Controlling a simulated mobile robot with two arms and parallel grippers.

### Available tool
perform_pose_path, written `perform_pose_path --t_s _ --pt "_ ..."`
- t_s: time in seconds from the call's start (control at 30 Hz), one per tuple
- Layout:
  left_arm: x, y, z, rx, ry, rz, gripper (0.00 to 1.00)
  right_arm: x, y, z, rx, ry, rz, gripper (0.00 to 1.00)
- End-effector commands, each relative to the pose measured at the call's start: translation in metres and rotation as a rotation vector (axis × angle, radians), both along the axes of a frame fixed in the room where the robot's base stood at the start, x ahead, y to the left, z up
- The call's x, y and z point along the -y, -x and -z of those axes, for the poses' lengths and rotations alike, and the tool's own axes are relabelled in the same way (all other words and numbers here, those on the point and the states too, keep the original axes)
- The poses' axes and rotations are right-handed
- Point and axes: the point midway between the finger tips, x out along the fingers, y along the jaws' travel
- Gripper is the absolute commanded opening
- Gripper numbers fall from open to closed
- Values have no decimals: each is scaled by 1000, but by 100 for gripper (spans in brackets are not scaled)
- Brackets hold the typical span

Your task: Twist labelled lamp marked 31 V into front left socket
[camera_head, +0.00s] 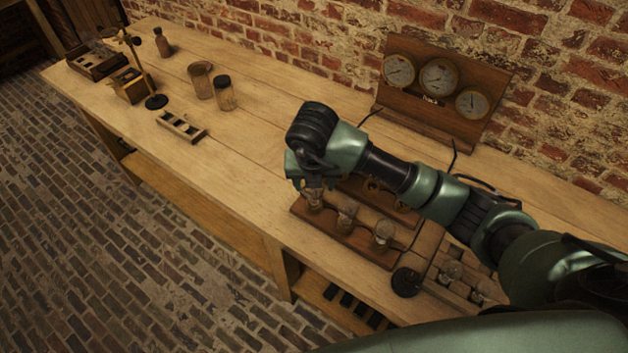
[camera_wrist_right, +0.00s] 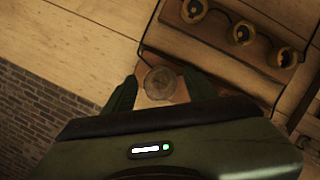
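A round glass lamp (camera_wrist_right: 160,83) stands upright at the near left position of the wooden socket board (camera_head: 350,238). The same lamp (camera_head: 312,199) shows just under my right gripper in the head view. My right gripper (camera_wrist_right: 161,88) points down over it, with one finger on either side and narrow gaps between fingers and glass. No voltage label is legible. My left gripper is out of view.
The board's far row shows brass-ringed sockets (camera_wrist_right: 242,33). A partitioned tray (camera_head: 433,283) with lamps is at the right, near a black round base (camera_head: 406,282). A gauge panel (camera_head: 437,88) stands behind. Jars (camera_head: 224,93) and a small rack (camera_head: 182,127) are at the left; bench between is clear.

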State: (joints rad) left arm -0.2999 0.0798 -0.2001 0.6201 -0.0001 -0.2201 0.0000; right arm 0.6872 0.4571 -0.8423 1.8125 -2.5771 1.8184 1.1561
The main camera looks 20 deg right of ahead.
Motion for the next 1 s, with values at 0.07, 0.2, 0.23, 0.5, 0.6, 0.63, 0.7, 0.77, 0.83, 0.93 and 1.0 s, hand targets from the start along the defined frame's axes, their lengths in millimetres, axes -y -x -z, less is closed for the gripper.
perform_pose_path --t_s 0.07,0.2,0.23,0.5,0.6,0.63,0.7,0.77,0.83,0.93,1.0 --pt "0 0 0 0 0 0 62 0 0 0 0 0 0 66" --pt "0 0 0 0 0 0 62 0 0 -1 1 0 -1 66" --pt "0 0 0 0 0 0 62 0 0 -1 1 0 -1 66" --pt "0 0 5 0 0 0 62 -2 3 -18 5 -2 -2 66" --pt "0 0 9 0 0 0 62 -4 7 -35 7 -3 -3 66" --pt "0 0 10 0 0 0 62 -4 8 -40 7 -3 -1 66" --pt "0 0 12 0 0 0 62 -5 12 -51 6 -2 -3 66" --pt "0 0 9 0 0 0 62 -6 14 -62 5 0 -2 66" --pt "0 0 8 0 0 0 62 -6 16 -69 4 0 -3 66" --pt "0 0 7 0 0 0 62 -7 18 -74 2 0 -1 66" --pt "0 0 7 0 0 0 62 -7 19 -75 0 0 -1 66"
